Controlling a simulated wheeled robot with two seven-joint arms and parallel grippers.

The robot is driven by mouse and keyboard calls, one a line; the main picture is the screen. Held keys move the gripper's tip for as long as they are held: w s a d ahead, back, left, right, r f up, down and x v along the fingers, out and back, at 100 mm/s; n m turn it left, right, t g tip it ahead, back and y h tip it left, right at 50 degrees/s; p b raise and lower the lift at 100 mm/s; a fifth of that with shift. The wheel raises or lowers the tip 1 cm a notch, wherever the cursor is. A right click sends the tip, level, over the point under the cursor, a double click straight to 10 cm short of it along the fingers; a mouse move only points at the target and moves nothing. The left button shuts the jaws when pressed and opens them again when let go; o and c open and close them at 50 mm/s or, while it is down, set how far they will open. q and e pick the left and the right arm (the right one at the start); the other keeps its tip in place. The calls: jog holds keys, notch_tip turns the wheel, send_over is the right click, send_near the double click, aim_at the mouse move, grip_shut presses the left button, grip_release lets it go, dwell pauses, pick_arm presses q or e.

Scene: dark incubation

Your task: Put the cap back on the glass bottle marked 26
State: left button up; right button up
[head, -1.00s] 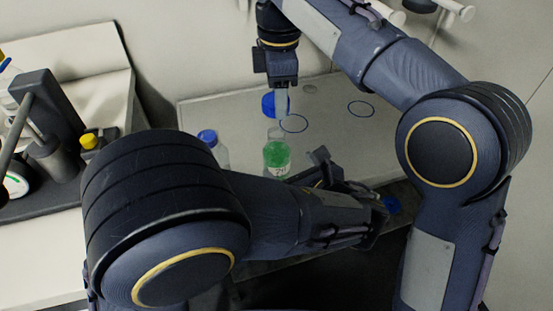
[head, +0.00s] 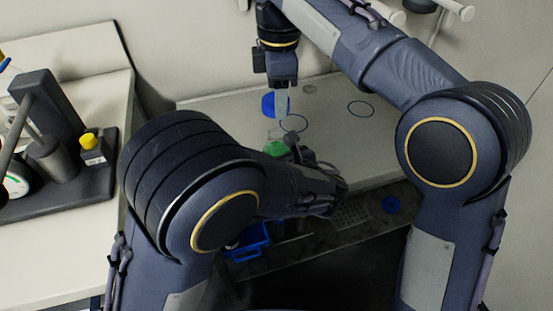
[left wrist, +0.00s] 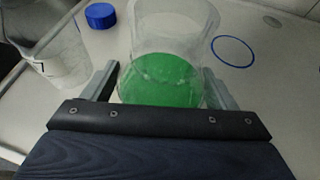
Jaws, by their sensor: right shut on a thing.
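A glass bottle with green liquid (head: 276,148) stands on the bench, mostly hidden by my left arm; its mark is hidden. It also shows in the left wrist view (left wrist: 160,80), uncapped and upright. My left gripper (left wrist: 160,88) is open, with one finger on each side of this bottle; in the head view it (head: 296,150) is low beside it. My right gripper (head: 281,100) points down and is shut on a blue cap (head: 268,104), above and slightly behind the bottle.
A blue tray (head: 250,243) is at the front. A dark stand (head: 60,170) is at left.

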aim_at(279, 133)
pick_arm(q)
jog(key=c, duration=1.3)
pick_arm(e)
jog(key=shift+f, duration=2.45)
jog(key=shift+d+f, duration=0.1)
jog(key=shift+f, duration=0.05)
jog(key=shift+f, duration=0.75)
jog(key=shift+f, duration=0.6)
